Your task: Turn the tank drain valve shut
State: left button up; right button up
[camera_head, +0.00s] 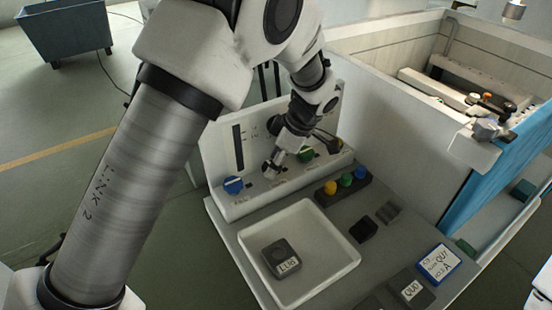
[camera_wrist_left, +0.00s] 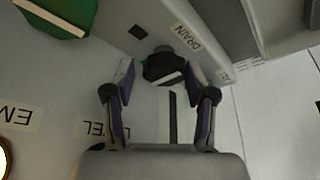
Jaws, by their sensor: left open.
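The drain valve is a black knob with a white bar across it (camera_wrist_left: 166,70), beside a label reading DRAIN (camera_wrist_left: 190,38). In the head view it is mostly hidden by my left gripper (camera_head: 271,168), low on the pale control panel (camera_head: 228,140). My left gripper (camera_wrist_left: 160,83) is open, seen in the left wrist view with one finger on each side of the knob. The knob lies at the level of the fingertips; whether they touch it I cannot tell. My right gripper is not in view.
A blue knob (camera_head: 233,185) is left of my gripper, and a green knob (camera_head: 306,155) is close to its right. In front are a white tray (camera_head: 351,256) holding a dark block (camera_head: 279,258), and a strip of coloured buttons (camera_head: 344,184). An open tank (camera_head: 400,100) stands right.

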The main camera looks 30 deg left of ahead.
pick_arm(q)
jog(key=shift+s+r, duration=0.1)
jog(key=shift+s, duration=0.1)
jog(key=shift+s+r, duration=0.1)
jog(key=shift+s, duration=0.05)
jog(key=c, duration=0.9)
